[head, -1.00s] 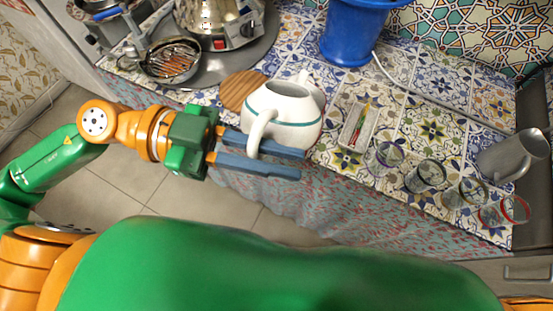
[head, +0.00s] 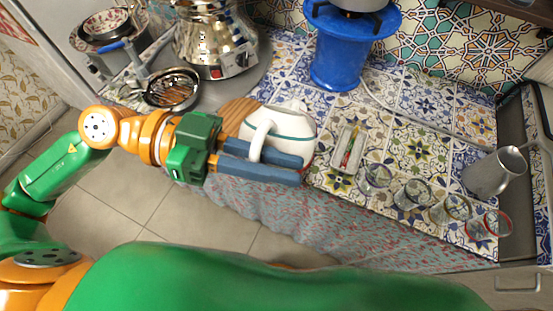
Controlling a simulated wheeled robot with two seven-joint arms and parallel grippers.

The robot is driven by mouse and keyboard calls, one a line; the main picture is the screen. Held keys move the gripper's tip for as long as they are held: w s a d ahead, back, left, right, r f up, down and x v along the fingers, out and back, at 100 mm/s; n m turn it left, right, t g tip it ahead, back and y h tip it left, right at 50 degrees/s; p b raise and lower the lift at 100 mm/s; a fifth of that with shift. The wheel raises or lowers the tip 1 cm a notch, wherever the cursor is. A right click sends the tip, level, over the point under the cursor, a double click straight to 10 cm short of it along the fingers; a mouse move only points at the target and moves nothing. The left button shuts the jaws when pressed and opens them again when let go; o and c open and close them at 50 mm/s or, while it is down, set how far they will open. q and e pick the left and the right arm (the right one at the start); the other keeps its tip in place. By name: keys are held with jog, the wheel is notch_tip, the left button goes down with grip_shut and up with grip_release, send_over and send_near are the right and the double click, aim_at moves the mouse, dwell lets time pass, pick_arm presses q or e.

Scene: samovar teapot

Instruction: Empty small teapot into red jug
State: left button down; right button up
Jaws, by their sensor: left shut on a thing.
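The small white teapot (head: 293,124) with a green stripe is near the front edge of the tiled counter. My left gripper (head: 300,169) comes in from the left with its blue fingers on either side of the teapot's handle (head: 259,139), shut on it. The spout side is turned away at the back. I cannot tell whether the teapot's base touches the counter. No red jug shows. A grey metal jug (head: 493,173) stands at the far right. My right gripper is out of view.
Several glasses stand in a row at the front right, one a red-rimmed glass (head: 489,226). A narrow tray (head: 347,148) with coloured sticks lies right of the teapot. A wooden board (head: 237,109), samovar (head: 211,42) and blue stand (head: 338,62) are behind.

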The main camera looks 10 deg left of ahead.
pick_arm(q)
jog(key=shift+w+d+r+n+p, duration=0.1)
jog(key=shift+w+r+n+p, duration=0.2)
jog(key=shift+r+p, duration=0.35)
jog(key=shift+w+d+r+n+p, duration=0.1)
jog(key=shift+w+r+n+p, duration=0.15)
jog(key=shift+r+p, duration=0.4)
jog(key=w+r+p, duration=0.1)
jog(key=w+r+n+p, duration=0.1)
jog(key=p, duration=0.1)
jog(key=shift+d+r, duration=0.1)
jog(key=shift+d, duration=0.1)
jog(key=w+r+n+p, duration=0.1)
jog(key=p, duration=0.2)
jog(key=w+r+g+p, duration=0.1)
jog(key=p, duration=0.2)
jog(key=shift+d+n+y, duration=0.25)
jog(key=shift+n+y, duration=0.1)
jog(key=shift+y, duration=0.05)
jog(key=w+d+r+n+g+p, duration=0.1)
jog(key=w+r+n, duration=0.1)
jog(key=w, duration=0.4)
jog(key=w+d+r+n+g+p, duration=0.1)
jog(key=w+d+r+n+p, duration=0.1)
jog(key=w, duration=0.4)
jog(key=shift+r+n+y, duration=0.2)
jog(key=shift+n+y, duration=0.1)
jog(key=shift+n, duration=0.5)
jog(key=shift+p, duration=0.3)
dwell(2.6)
